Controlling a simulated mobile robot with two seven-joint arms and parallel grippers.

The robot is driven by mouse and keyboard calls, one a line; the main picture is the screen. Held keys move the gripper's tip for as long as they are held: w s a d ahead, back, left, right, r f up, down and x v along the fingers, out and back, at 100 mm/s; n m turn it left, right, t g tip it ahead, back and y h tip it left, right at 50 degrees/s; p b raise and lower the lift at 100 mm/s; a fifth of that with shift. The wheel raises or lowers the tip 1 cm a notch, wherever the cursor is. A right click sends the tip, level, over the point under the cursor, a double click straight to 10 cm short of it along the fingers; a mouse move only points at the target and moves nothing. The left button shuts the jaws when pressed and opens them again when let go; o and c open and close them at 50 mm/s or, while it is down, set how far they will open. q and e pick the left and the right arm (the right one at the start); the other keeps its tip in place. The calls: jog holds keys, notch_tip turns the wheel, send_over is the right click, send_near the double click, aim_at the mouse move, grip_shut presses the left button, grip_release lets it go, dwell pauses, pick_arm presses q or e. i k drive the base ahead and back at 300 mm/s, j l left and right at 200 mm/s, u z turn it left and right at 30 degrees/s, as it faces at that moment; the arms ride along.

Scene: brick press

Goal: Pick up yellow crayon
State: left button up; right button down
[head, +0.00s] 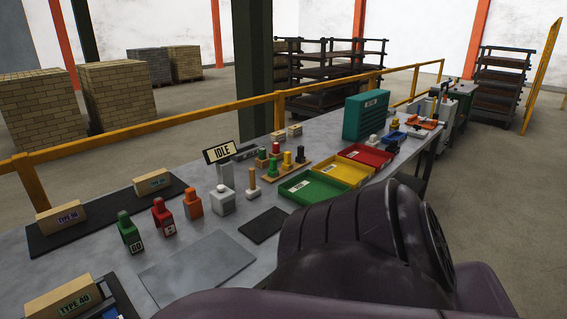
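A short yellow peg-like piece (287,159), which looks like the yellow crayon, stands upright on a wooden rack (270,175) near the middle of the bench. A green piece (261,153), a red piece (276,149) and a dark piece (300,154) stand close around it. A whitish piece (254,184) stands near the rack's front left. Neither of my grippers shows. A large dark purple part of my own body fills the lower right and covers the bench's near side there.
Green (313,198), yellow (343,184) and red (365,155) trays lie right of the rack. An "IDLE" sign (222,152) stands behind left. Several coloured stamp-like blocks stand left. A grey plate (198,267) lies flat in front. A yellow railing (150,130) runs behind the bench.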

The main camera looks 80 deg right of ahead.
aim_at(287, 165)
jog(key=z, duration=2.6)
jog(key=k, duration=0.25)
jog(key=k+u, duration=0.3)
jog(key=k+j+u, duration=0.1)
jog(key=u, duration=1.6)
jog(key=l+u, duration=0.1)
jog(key=u, duration=0.7)
jog(key=k+l+u, duration=0.1)
jog(key=u, duration=0.3)
jog(key=k+l, duration=0.3)
jog(key=l, duration=0.15)
jog(key=k+l, duration=0.3)
jog(key=l, duration=0.2)
jog(key=k+l, duration=0.3)
jog(key=l, duration=0.15)
